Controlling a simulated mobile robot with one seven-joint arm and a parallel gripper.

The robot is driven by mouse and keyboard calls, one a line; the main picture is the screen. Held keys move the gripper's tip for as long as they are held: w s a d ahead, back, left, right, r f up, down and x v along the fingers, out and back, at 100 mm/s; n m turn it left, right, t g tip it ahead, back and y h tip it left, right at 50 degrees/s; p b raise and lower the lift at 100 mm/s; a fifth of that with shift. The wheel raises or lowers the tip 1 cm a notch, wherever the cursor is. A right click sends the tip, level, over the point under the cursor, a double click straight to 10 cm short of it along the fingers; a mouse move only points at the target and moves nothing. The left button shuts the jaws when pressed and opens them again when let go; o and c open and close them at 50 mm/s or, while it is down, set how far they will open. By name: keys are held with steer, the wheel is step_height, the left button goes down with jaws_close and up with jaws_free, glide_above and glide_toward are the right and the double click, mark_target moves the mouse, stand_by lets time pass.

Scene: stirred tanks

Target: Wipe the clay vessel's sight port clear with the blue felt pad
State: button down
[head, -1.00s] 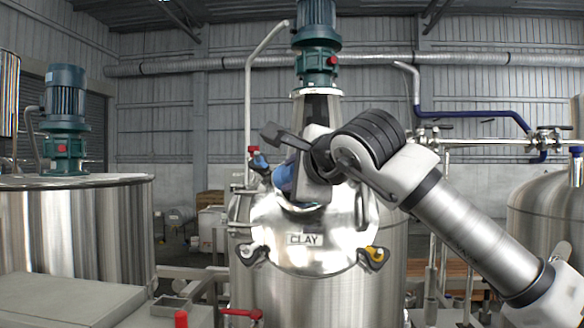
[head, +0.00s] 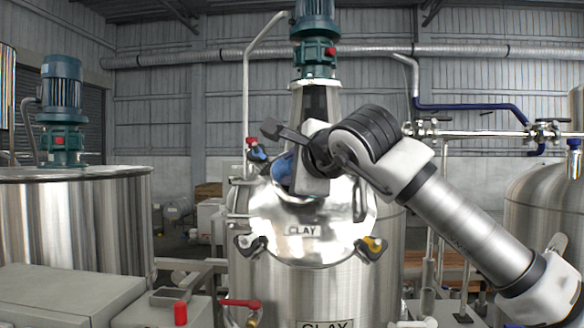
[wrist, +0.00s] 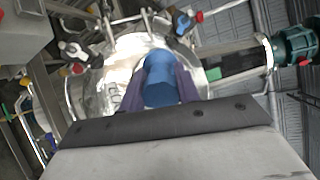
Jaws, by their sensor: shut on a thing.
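My gripper (wrist: 160,85) is shut on the blue felt pad (wrist: 160,72). In the head view the pad (head: 283,171) shows as a blue patch at the upper part of the lid, just left of my wrist. The sight port is hidden behind my gripper and the pad. I cannot tell whether the pad touches the lid.
A teal motor (head: 315,40) stands above the lid. Clamps, one with a yellow knob (head: 374,243), sit around its rim. A red-handled valve (head: 240,303) is in front. Steel tanks stand at the left (head: 75,225) and right (head: 540,225).

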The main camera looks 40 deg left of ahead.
steer(key=shift+w+a, duration=0.1)
steer(key=shift+w+d, duration=1.85)
steer(key=shift+d, duration=1.1)
steer(key=shift+s+a+f+b, duration=0.15)
steer(key=shift+s+a, duration=0.45)
steer(key=shift+a, duration=0.4)
steer(key=shift+s+a+r+b, duration=0.1)
steer(key=shift+s+a, duration=0.5)
steer(key=shift+a, duration=0.35)
steer(key=shift+s+a+f+b, duration=0.15)
steer(key=shift+s+a, duration=0.45)
steer(key=shift+a, duration=0.4)
steer(key=shift+r, duration=0.1)
steer(key=shift+s, duration=0.1)
steer(key=shift+s+d+r, duration=0.45)
steer(key=shift+s+r, duration=0.1)
steer(key=shift+s, duration=0.15)
steer(key=shift+s+d+r, duration=0.45)
steer(key=shift+s+r, duration=0.05)
steer(key=shift+s, duration=0.2)
steer(key=shift+s+d+r, duration=0.45)
steer(key=shift+s+r, duration=0.1)
steer(key=shift+s, duration=0.15)
